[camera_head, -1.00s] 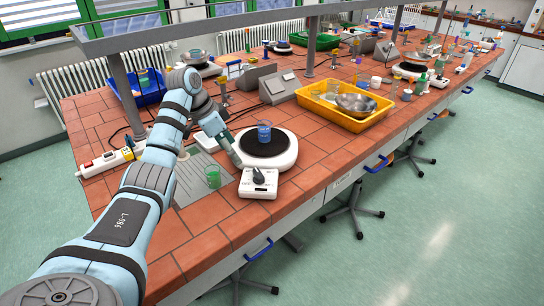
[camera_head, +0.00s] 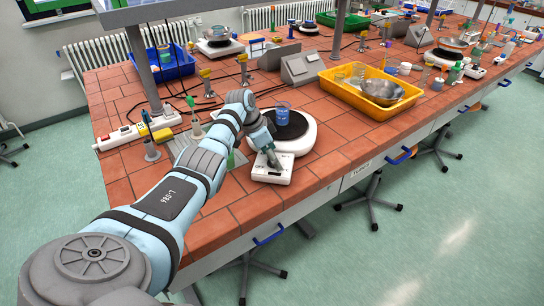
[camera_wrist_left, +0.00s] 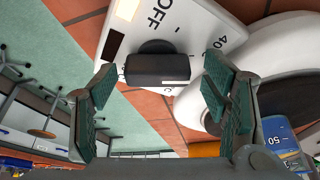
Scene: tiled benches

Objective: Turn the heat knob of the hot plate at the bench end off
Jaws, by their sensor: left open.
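The hot plate (camera_head: 302,146) is white with a round black top and stands near the bench end. A beaker of blue liquid (camera_head: 283,116) stands on it. Its white control box (camera_head: 265,177) faces the front edge. The black heat knob (camera_wrist_left: 157,70) shows in the left wrist view as a bar-shaped grip, with OFF and 40 printed around it. Its exact setting cannot be told. My left gripper (camera_head: 271,160) is open over the box, its green-padded fingers on either side of the knob, with visible gaps. My right gripper is not in view.
A yellow tray (camera_head: 340,92) with a metal bowl (camera_head: 382,92) stands to the right. A power strip (camera_head: 137,132) and a blue bin (camera_head: 172,67) lie to the left and back. Bare tiles lie right of the hot plate. A green beaker is mostly hidden behind my arm.

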